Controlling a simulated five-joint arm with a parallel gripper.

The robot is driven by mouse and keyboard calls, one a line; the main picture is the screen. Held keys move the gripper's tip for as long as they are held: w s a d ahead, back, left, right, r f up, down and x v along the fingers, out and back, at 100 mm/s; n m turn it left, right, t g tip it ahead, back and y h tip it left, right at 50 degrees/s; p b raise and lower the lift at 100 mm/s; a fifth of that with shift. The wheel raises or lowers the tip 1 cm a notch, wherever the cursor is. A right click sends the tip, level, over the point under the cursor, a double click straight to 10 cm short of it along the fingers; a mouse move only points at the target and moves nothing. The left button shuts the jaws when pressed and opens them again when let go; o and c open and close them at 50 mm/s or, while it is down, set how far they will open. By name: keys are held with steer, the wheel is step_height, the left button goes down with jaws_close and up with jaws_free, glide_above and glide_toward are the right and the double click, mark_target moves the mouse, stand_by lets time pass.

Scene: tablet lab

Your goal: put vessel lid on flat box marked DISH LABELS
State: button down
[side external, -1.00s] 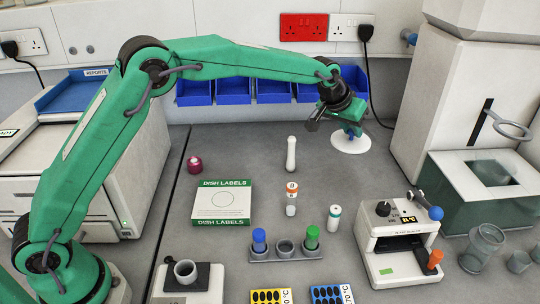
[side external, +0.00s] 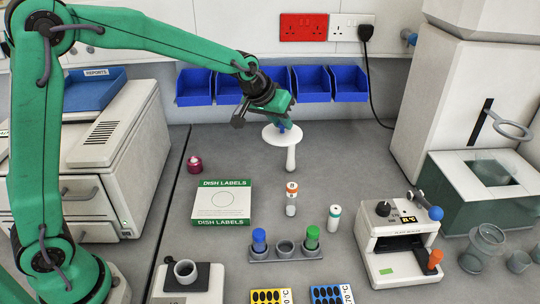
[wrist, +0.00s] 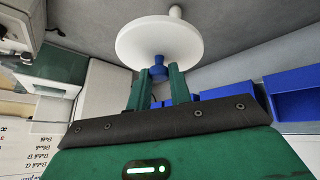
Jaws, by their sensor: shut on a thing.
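The vessel lid (side external: 287,136) is a white disc with a blue knob. My gripper (side external: 284,122) is shut on the blue knob and holds the lid in the air near the back of the bench. In the wrist view the lid (wrist: 160,40) shows beyond the two green fingers of my gripper (wrist: 158,76), with the blue knob between them. The flat box marked DISH LABELS (side external: 208,202) is white with green edges and a printed circle. It lies on the bench, nearer the camera and to the left of the lid, and its top is bare.
A dark red jar (side external: 195,164) stands behind the box. A white-orange vial (side external: 291,199) and a tube rack (side external: 285,252) are right of and in front of the box. Blue bins (side external: 312,80) line the back wall.

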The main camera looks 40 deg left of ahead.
steer(key=s+a+f+n, duration=0.2)
steer(key=s+a, duration=0.5)
steer(key=s, duration=0.5)
steer(key=shift+y, duration=0.4)
steer(key=shift+w+f, duration=0.15)
steer(key=shift+f, duration=2.25)
glide_above(232, 190)
steer(key=shift+f, duration=3.95)
steer(key=shift+d+f, duration=0.1)
steer(key=c, duration=1.3)
jaws_free()
